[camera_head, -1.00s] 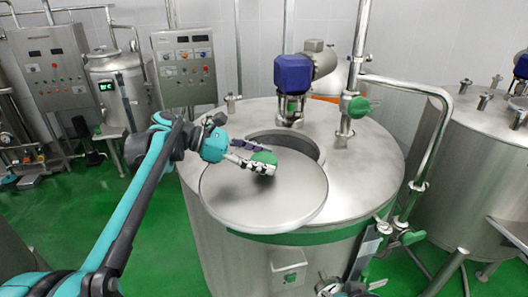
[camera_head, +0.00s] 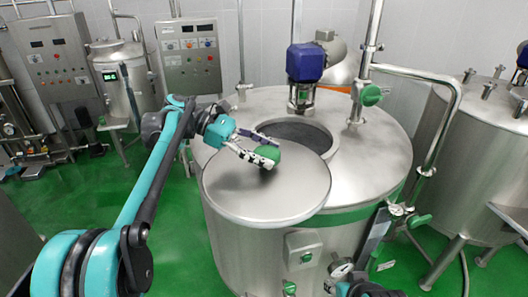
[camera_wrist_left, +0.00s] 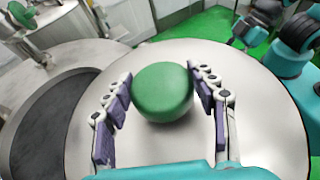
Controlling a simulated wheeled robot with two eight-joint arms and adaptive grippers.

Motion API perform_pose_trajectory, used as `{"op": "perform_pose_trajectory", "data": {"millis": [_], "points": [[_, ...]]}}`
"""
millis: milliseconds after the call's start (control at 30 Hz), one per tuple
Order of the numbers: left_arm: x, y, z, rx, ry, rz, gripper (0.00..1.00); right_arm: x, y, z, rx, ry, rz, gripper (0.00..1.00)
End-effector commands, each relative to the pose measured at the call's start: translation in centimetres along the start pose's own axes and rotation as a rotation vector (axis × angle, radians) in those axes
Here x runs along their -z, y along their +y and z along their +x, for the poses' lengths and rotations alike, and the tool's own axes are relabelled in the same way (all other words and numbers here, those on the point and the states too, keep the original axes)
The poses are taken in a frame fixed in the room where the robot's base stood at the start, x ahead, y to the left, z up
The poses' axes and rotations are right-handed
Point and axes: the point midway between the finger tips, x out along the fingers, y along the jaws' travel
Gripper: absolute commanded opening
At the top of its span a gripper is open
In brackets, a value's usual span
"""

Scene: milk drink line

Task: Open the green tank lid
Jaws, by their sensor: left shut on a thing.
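The tank lid is a round steel disc (camera_head: 265,200) with a green ball knob (camera_head: 293,163) on top. It lies flat at the front left of the tank's top (camera_head: 375,150) and overhangs the tank's edge. Behind it, a large part of the dark round opening (camera_head: 305,134) is uncovered; the lid hides its front. My left gripper (camera_head: 265,155) is shut on the knob. In the left wrist view, its purple pads (camera_wrist_left: 164,105) stand on both sides of the knob (camera_wrist_left: 163,92), with the opening (camera_wrist_left: 45,125) at the left.
A blue motor (camera_head: 305,63) stands on the tank behind the opening. A steel pipe with a green valve handle (camera_head: 372,95) rises at the right. Another tank (camera_head: 475,150) stands farther right. Control cabinets (camera_head: 190,58) stand at the back left.

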Motion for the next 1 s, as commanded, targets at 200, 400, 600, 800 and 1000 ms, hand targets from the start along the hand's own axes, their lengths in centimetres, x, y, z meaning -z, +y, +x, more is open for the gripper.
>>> {"op": "perform_pose_trajectory", "data": {"millis": [200, 400, 600, 800, 1000], "points": [[0.3, -0.1, 0.2, 0.005, 0.007, -0.001, 0.78, 0.0, 0.0, 0.1, 0.0, 0.0, 0.0, 0.4], [0.2, 0.0, 0.1, 0.002, 0.005, 0.0, 0.78, 0.0, 0.0, 0.0, 0.0, 0.0, 0.0, 0.4], [0.2, 0.1, -1.2, 0.0, 0.005, -0.002, 0.78, 0.0, 0.0, 0.0, 0.0, 0.0, 0.0, 0.4], [0.1, 0.1, -5.4, -0.001, 0.005, -0.002, 0.78, 0.0, 0.0, 0.0, 0.0, 0.0, 0.0, 0.4], [0.1, 0.1, -9.3, 0.001, 0.006, -0.001, 0.78, 0.0, 0.0, 0.0, 0.0, 0.0, 0.0, 0.4]]}}
